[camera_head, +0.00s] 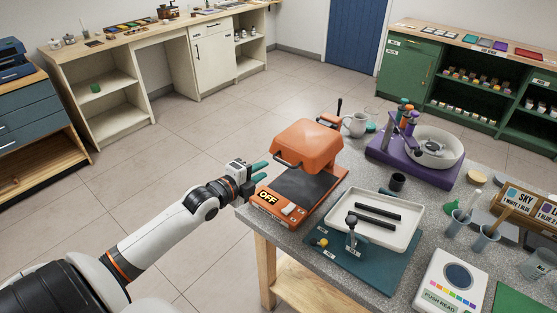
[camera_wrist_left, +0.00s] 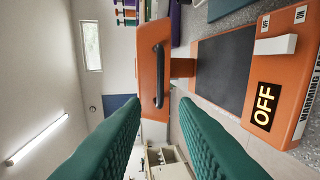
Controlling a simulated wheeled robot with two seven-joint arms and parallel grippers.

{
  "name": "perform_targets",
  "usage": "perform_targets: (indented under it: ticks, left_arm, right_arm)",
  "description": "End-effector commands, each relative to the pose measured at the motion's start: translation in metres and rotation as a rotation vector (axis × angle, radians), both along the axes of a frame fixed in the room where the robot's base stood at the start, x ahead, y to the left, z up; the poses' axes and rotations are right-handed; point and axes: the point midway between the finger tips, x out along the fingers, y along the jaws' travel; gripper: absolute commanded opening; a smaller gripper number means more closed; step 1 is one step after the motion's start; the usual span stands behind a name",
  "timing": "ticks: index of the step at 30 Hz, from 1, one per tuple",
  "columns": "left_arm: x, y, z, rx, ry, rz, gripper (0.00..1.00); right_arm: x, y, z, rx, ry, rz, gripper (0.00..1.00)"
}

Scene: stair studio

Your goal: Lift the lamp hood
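The orange lamp hood (camera_head: 308,143) sits above the dark pad (camera_head: 305,184) of an orange base whose front display reads OFF. A gap shows between hood and pad. The hood has a black bar handle (camera_head: 287,162) on its front edge. In the left wrist view the hood (camera_wrist_left: 149,62) and its handle (camera_wrist_left: 158,75) appear straight ahead, beyond the fingertips. My left gripper (camera_head: 265,170) is open and empty, with teal fingers (camera_wrist_left: 160,106) apart. It is left of the base's front, short of the handle and not touching it. My right gripper is out of view.
On the grey table (camera_head: 355,175), a white tray (camera_head: 412,226) with two black bars lies right of the lamp. The floor left of the table is clear.

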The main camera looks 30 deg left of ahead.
Motion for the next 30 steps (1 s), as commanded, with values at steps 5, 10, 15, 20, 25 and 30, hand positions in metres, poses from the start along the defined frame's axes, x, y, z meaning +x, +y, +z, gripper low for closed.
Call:
perform_targets:
  ticks: [5,10,15,20,25,30]
  left_arm:
    - [0.036,-0.002,-0.005,-0.004,-0.003,0.003,0.27]
    - [0.064,-0.005,-0.012,-0.003,-0.001,0.003,0.27]
    - [0.080,-0.006,-0.017,-0.003,0.000,0.003,0.27]
    - [0.085,-0.007,-0.019,-0.001,0.000,0.002,0.27]
    - [0.085,-0.007,-0.019,-0.001,0.000,0.002,0.27]
    - [0.085,-0.007,-0.019,-0.001,0.000,0.002,0.07]
  right_arm:
    - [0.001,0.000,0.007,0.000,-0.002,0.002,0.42]
    - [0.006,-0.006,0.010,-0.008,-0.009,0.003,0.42]
    - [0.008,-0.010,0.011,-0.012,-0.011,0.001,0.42]
    - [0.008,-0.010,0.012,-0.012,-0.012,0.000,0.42]
    - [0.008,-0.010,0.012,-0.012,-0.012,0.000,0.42]
    - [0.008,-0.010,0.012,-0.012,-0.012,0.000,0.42]
